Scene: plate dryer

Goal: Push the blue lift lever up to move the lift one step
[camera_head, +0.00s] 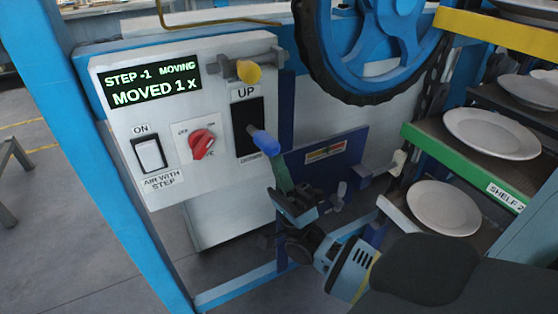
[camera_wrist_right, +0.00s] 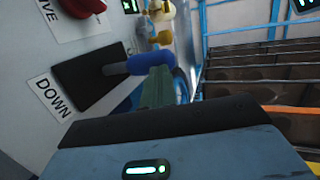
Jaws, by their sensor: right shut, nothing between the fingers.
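The blue lift lever (camera_head: 266,142) sticks out of a black slot (camera_head: 246,115) on the white control box, under the UP label. In the right wrist view the lever (camera_wrist_right: 140,63) juts out from the slot above the DOWN label. My right gripper (camera_head: 277,168) is shut and empty. Its greenish fingers point up, with their tips right at the lever's underside; whether they touch it I cannot tell. In the right wrist view the fingers (camera_wrist_right: 158,85) overlap the lever's end. The display (camera_head: 152,83) reads "STEP -1 MOVING, MOVED 1 x". My left gripper is not in view.
A red knob (camera_head: 202,144) and a white ON switch (camera_head: 149,154) sit left of the lever. A yellow knob (camera_head: 248,72) is above it. A big blue wheel (camera_head: 362,85) is at the upper right. Shelves with white plates (camera_head: 490,132) stand at right, beside my arm.

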